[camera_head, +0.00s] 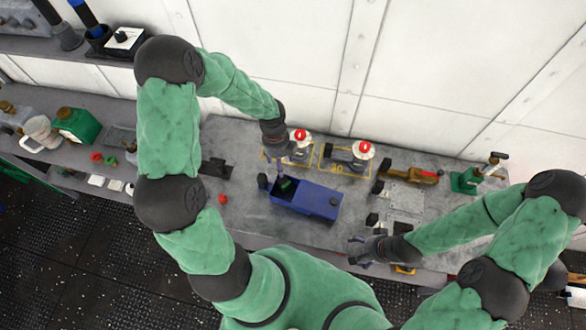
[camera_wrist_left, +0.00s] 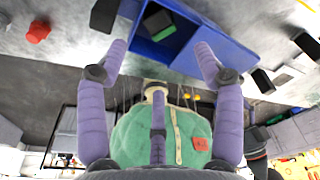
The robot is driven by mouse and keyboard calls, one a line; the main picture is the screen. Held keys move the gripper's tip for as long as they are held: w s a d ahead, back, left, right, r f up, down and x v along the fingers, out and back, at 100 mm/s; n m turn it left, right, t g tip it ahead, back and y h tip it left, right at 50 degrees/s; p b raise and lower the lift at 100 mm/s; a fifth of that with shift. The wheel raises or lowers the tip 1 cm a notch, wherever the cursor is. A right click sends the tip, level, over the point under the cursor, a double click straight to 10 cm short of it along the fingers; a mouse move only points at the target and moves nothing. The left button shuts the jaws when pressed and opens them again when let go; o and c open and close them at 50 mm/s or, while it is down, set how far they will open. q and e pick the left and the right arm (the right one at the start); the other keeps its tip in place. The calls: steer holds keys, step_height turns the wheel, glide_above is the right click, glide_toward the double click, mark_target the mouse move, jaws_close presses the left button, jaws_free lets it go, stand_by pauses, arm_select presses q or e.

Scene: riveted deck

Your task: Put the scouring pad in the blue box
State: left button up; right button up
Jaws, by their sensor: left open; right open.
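The blue box (camera_head: 322,207) stands on the grey deck in the middle of the head view, and its corner shows at the top of the left wrist view (camera_wrist_left: 226,42). A small green and dark pad, which looks like the scouring pad (camera_head: 286,185), lies inside the open left part of the box; it also shows in the left wrist view (camera_wrist_left: 158,22). My left gripper (camera_head: 270,181) is over the left end of the box, its fingers spread and empty in the wrist view (camera_wrist_left: 160,50). My right gripper (camera_head: 357,250) is open and empty, front right of the box.
Two red-topped valves (camera_head: 362,150) stand behind the box near the white wall. A red knob (camera_head: 222,198) lies left of it. Black blocks (camera_head: 372,220) and a grey plate (camera_head: 404,196) are to the right. A green tool (camera_head: 466,180) stands farther right.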

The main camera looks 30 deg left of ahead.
arm_select(q)
glide_above(284, 182)
steer(key=a, duration=0.1)
steer(key=f, duration=0.3)
steer(key=w+f, duration=0.1)
steer(key=f, duration=0.1)
steer(key=shift+s+f, duration=0.15)
steer(key=shift+f, duration=0.1)
steer(key=f, duration=0.4)
steer(key=shift+s+d+f+b, duration=0.1)
steer(key=shift+d+f+b, duration=0.2)
steer(key=shift+b, duration=0.1)
steer(key=shift+s, duration=0.1)
steer(key=c, duration=1.1)
steer(key=shift+s+d, duration=0.1)
steer(key=shift+c, duration=0.6)
